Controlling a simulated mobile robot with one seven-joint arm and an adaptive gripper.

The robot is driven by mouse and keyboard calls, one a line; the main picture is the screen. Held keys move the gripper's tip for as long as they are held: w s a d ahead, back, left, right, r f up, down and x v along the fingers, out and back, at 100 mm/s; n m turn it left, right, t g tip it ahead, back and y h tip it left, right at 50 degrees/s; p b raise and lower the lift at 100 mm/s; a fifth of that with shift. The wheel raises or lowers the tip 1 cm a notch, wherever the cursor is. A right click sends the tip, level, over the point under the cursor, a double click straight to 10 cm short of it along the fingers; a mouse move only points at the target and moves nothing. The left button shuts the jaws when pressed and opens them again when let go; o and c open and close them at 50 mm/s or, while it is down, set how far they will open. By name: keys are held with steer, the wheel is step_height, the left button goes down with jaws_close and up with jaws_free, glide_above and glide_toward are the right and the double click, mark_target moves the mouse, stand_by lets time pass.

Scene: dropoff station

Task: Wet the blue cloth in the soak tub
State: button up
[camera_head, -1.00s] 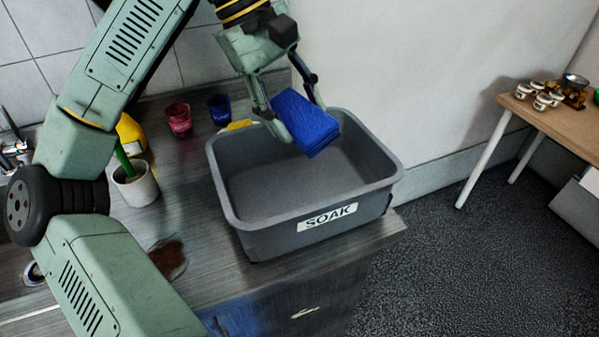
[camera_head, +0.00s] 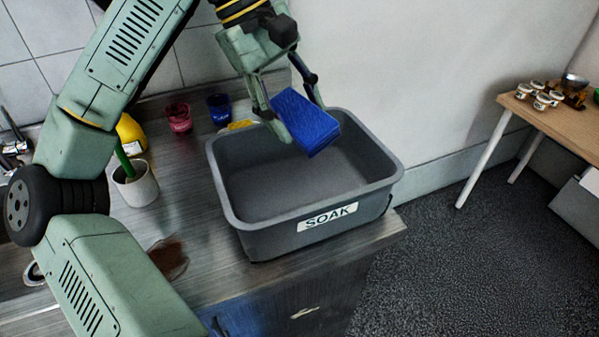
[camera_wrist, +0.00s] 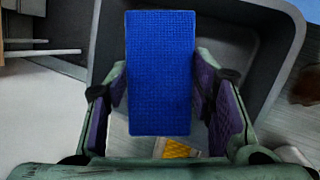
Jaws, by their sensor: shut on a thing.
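The blue cloth (camera_head: 304,122) is a folded, textured block. My gripper (camera_head: 294,112) is shut on it and holds it tilted over the grey tub (camera_head: 318,246) labelled SOAK, near the tub's back rim. In the wrist view the cloth (camera_wrist: 160,72) sits between the two purple-padded fingers of my gripper (camera_wrist: 163,100), with the tub's wall (camera_wrist: 275,50) behind it. The tub stands on the counter; its visible inside looks grey, and I cannot tell whether it holds water.
A yellow sponge-like item (camera_head: 240,125) lies behind the tub. A red cup (camera_head: 179,117), a blue cup (camera_head: 220,109), a yellow bottle (camera_head: 131,132) and a white pot with a green handle (camera_head: 136,185) stand left. A brown stain (camera_head: 168,258) marks the counter. A wooden table (camera_head: 556,122) with small cups stands right.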

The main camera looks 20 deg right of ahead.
mark_target(308, 114)
stand_by(0.4)
steer(key=shift+r+p, duration=1.05)
steer(key=shift+r, duration=0.95)
